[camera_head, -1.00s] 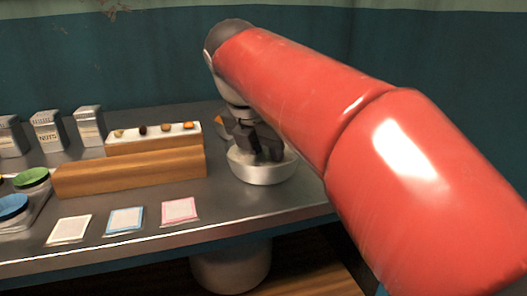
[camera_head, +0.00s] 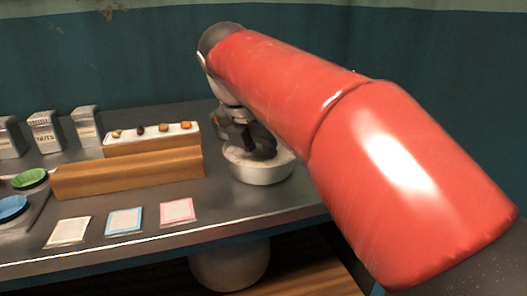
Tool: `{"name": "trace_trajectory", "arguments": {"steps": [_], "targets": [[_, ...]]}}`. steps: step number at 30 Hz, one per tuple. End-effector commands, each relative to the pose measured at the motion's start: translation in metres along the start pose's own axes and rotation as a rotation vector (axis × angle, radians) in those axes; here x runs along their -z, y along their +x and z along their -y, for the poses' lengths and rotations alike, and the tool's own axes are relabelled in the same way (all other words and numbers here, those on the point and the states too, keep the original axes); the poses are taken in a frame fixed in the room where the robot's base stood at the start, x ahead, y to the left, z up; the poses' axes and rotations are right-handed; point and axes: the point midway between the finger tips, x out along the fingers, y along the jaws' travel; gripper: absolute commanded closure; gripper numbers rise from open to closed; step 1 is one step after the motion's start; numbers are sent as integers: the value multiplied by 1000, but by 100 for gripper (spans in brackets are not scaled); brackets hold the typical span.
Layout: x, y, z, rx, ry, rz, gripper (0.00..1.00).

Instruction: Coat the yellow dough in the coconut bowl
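A round pale metal bowl (camera_head: 262,172) stands at the right part of the metal table. My gripper (camera_head: 257,150) points down at the bowl, its dark fingers over the left and middle of its opening. Whether the fingers are apart or closed on something is too small to tell. I cannot make out yellow dough in the bowl or between the fingers. The bowl's contents look pale but are mostly hidden by the gripper.
A wooden stand (camera_head: 130,172) with a white tray (camera_head: 184,130) of small pieces is left of the bowl. Cartons (camera_head: 45,133), cards (camera_head: 124,221) and green (camera_head: 30,178) and blue (camera_head: 12,207) dishes lie further left. My red arm covers the right side.

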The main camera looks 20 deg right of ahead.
Motion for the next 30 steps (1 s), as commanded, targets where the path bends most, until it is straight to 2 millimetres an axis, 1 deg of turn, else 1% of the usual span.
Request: {"name": "trace_trajectory", "arguments": {"steps": [9,17,30], "targets": [[7,-3,2,0,0,0,92],[9,-4,7,0,0,0,92],[2,-1,13,0,1,-1,92]]}}
